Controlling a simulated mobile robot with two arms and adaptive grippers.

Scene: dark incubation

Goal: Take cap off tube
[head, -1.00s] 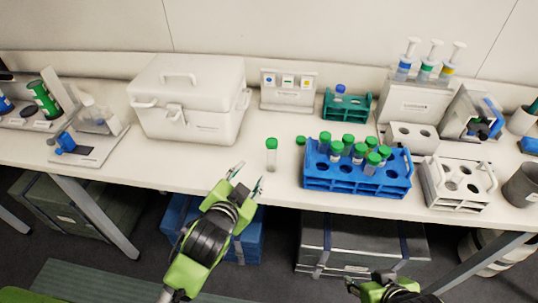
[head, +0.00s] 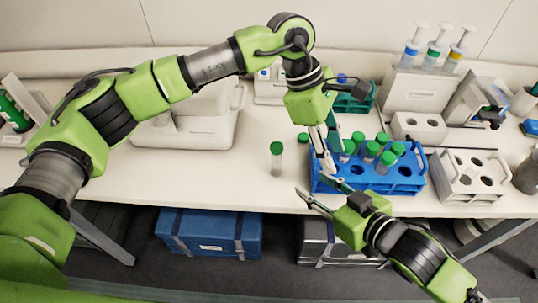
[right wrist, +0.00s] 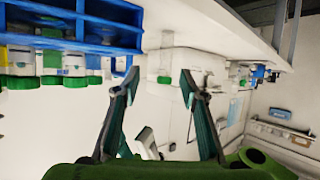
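A clear tube with a green cap (head: 276,158) stands upright on the bench, left of the blue rack (head: 410,188). It also shows upside down in the right wrist view (right wrist: 165,66), beyond my fingers. Several green-capped tubes (head: 388,160) stand in the rack. A small green item, apparently a cap (head: 303,138), lies behind the rack's left end. My left gripper (head: 326,165) points down at the rack's left end, hiding part of it; whether it holds anything is unclear. My right gripper (head: 320,191) is open and empty at the rack's front left.
A white cooler box (head: 190,135) stands behind my left arm. A teal rack (head: 352,101) is behind the blue rack, and a white rack (head: 470,190) is to its right. Syringes in a holder (head: 415,90) stand at the back.

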